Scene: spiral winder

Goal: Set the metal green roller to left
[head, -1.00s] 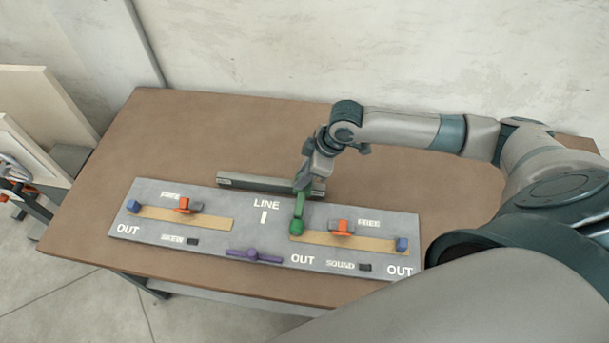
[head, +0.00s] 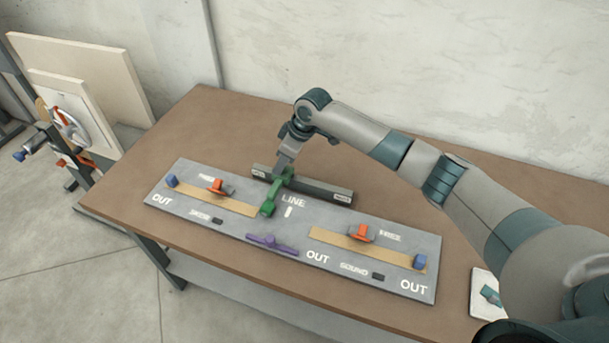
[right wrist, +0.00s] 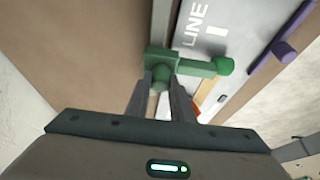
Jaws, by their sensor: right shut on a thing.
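The green roller (head: 268,208) sits on the grey panel (head: 215,232), just left of the LINE mark, with its arm running back to the dark rail (head: 325,191). My right gripper (head: 284,172) is at the roller's rear end, over the rail. In the right wrist view, its two fingers (right wrist: 160,82) are closed around a knob below the green bar (right wrist: 195,67). The round green end points right, over the panel. The exact finger contact is small in the head view. My left gripper is not in view.
The panel carries a purple handle (head: 272,244), red-orange levers at left (head: 216,186) and right (head: 360,232), and blue knobs (head: 171,181) at its ends. A white plate with a teal piece (head: 488,290) lies at right. The brown table (head: 225,120) behind is clear.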

